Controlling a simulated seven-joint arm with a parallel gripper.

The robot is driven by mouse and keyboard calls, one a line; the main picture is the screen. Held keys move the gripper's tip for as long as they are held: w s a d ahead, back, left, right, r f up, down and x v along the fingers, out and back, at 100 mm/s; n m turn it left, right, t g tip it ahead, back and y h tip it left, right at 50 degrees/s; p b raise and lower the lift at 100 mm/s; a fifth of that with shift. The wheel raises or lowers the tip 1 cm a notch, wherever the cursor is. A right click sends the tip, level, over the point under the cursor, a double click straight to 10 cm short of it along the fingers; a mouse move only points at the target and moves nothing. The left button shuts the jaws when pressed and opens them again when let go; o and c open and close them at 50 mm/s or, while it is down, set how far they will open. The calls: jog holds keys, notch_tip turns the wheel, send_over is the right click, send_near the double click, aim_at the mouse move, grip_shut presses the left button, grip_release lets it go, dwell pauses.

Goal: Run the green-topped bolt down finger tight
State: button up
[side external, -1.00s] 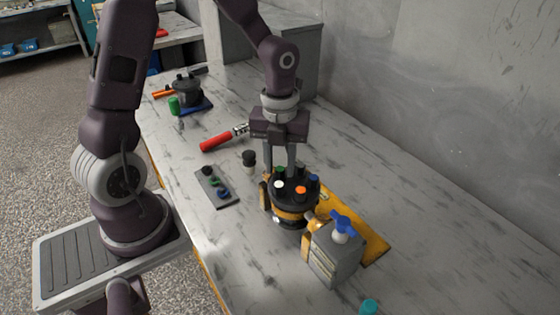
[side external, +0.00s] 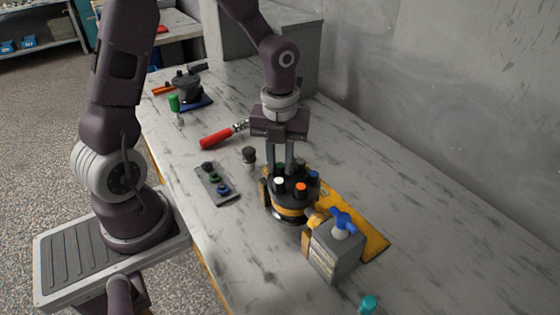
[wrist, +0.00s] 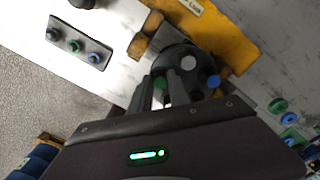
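The green-topped bolt (wrist: 160,83) stands in the dark round top of the hydraulic motor (side external: 290,210). My gripper (wrist: 160,84) points down, with one finger on each side of the green top. The fingers look very close to it, but I cannot tell if they press on it. In the side external view the green top (side external: 280,167) is partly hidden between the fingers. White-topped (side external: 279,181), orange-topped (side external: 300,187) and blue-topped (side external: 313,175) bolts stand around it in the motor.
A grey plate (side external: 217,187) with several capped parts and a dark-capped part (side external: 249,156) lie to the left. A red-handled tool (side external: 218,138) lies behind. A grey container with a blue valve top (side external: 342,224) stands close in front.

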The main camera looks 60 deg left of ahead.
aim_at(280, 165)
grip_shut()
jog(key=m, duration=0.6)
jog(key=shift+m, duration=0.4)
jog(key=o, duration=0.5)
grip_release()
jog(key=shift+r, duration=4)
